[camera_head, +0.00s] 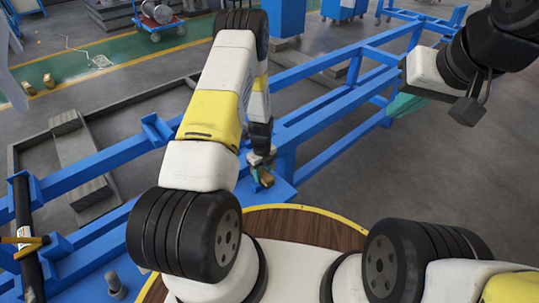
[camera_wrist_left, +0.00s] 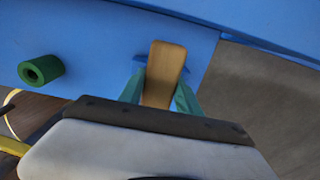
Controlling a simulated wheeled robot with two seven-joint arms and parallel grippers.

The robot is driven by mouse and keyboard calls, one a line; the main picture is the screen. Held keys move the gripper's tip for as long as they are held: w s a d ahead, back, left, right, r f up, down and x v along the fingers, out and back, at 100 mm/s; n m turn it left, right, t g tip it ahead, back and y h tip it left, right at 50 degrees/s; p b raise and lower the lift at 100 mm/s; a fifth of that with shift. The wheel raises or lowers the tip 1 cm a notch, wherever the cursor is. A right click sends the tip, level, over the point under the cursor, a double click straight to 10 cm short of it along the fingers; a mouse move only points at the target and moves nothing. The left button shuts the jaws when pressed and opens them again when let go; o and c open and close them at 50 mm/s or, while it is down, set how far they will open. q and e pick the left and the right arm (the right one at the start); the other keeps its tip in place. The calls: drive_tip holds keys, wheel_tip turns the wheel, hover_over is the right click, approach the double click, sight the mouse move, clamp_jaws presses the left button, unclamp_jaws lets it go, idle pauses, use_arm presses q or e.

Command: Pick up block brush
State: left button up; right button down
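The block brush is a tan wooden block (camera_head: 266,179) at the blue bench surface in the head view. It also shows as a flat wooden piece (camera_wrist_left: 165,68) in the left wrist view. My left gripper (camera_head: 262,161) points down at it. In the left wrist view the teal fingers stand on both sides of the wood, with no clear gap. The brush's lower part is hidden. My right gripper (camera_head: 405,105) hangs far to the right, away from the brush; its teal fingers are partly hidden under the white gripper body.
A green hollow cylinder (camera_wrist_left: 42,70) lies on the blue surface left of the brush. A long blue frame (camera_head: 330,110) runs across the head view. A black bar with a yellow clamp (camera_head: 27,240) stands at the left. A round wooden top (camera_head: 310,228) is close in front.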

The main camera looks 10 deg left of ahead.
sight(263, 172)
use_arm(q)
clamp_jaws()
drive_tip(key=shift+r, duration=0.1)
drive_tip(key=shift+r, duration=0.5)
wheel_tip(263, 172, up, 2)
drive_tip(key=shift+r, duration=0.15)
drive_tip(key=s+d, duration=0.2)
drive_tip(key=s, duration=0.5)
drive_tip(key=s+d+r, duration=0.1)
drive_tip(key=s+d, duration=0.1)
drive_tip(key=s, duration=0.6)
drive_tip(key=shift+s+r, duration=0.25)
